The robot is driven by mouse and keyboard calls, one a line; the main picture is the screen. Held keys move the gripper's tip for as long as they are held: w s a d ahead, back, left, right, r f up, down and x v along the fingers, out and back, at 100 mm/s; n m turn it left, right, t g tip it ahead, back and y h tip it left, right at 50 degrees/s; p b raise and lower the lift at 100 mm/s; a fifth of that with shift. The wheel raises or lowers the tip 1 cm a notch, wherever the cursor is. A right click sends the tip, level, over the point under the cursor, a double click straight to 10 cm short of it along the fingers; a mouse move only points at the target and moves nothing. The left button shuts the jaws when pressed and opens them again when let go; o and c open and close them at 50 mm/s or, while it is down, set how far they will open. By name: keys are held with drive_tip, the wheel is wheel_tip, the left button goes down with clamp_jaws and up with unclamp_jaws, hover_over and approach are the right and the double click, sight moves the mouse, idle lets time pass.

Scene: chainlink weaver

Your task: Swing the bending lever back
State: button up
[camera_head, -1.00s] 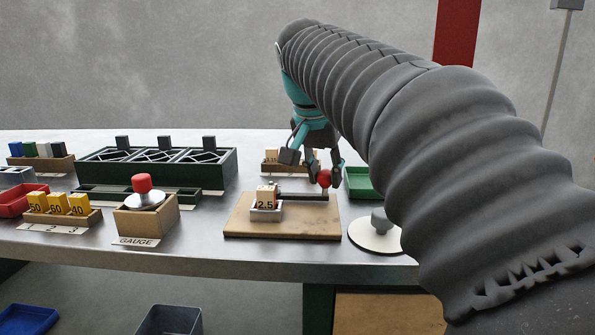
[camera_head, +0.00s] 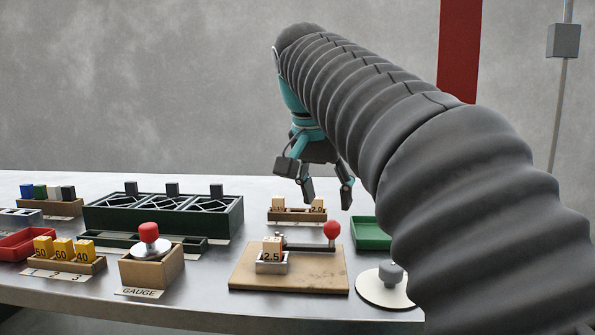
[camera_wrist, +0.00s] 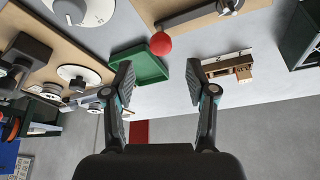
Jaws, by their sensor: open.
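The bending lever is a dark bar (camera_head: 306,247) with a red ball knob (camera_head: 332,229) at its right end. It sits on a tan board (camera_head: 290,283) beside a small grey holder carrying a block marked 2.5 (camera_head: 271,254). The bar points right. My gripper (camera_head: 328,203) is open and empty, above and behind the knob and apart from it. In the wrist view the red knob (camera_wrist: 160,44) lies beyond my open fingers (camera_wrist: 163,85), near the top middle. My arm covers the right side of the head view.
A green tray (camera_head: 371,240) lies right of the board, and a round white disc with a grey knob (camera_head: 391,273) stands in front of it. A small wooden rack (camera_head: 297,215) is behind the board. The gauge box (camera_head: 150,266) stands to the left.

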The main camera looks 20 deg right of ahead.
drive_tip(key=shift+v, duration=2.55)
